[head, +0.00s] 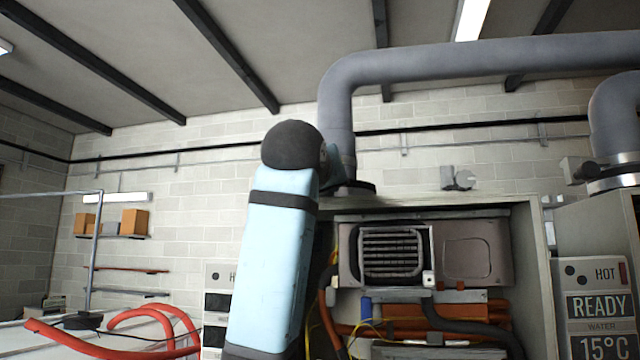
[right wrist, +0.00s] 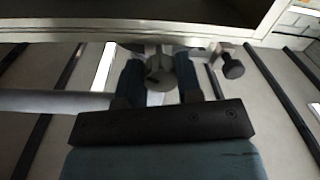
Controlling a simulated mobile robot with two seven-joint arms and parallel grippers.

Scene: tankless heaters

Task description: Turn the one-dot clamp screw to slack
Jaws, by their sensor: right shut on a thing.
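My right gripper (right wrist: 158,66) is seen from behind in the right wrist view, with its two dark blue fingers on either side of a round grey slotted screw head (right wrist: 157,73). It is shut on this screw. I cannot make out any dot mark on it. In the head view my light blue arm reaches up to the clamp (head: 358,187) at the foot of the left grey flue pipe (head: 341,120). The right gripper (head: 335,165) is mostly hidden there behind the dark wrist joint, and the screw is hidden too. My left gripper is not in view.
A second dark knob (right wrist: 232,66) sits just right of the fingers. Another clamp (head: 612,178) is on the right-hand pipe. A small grey fitting (head: 459,178) stands above the open heater cabinet (head: 541,250). Red hoses (head: 165,335) lie at lower left.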

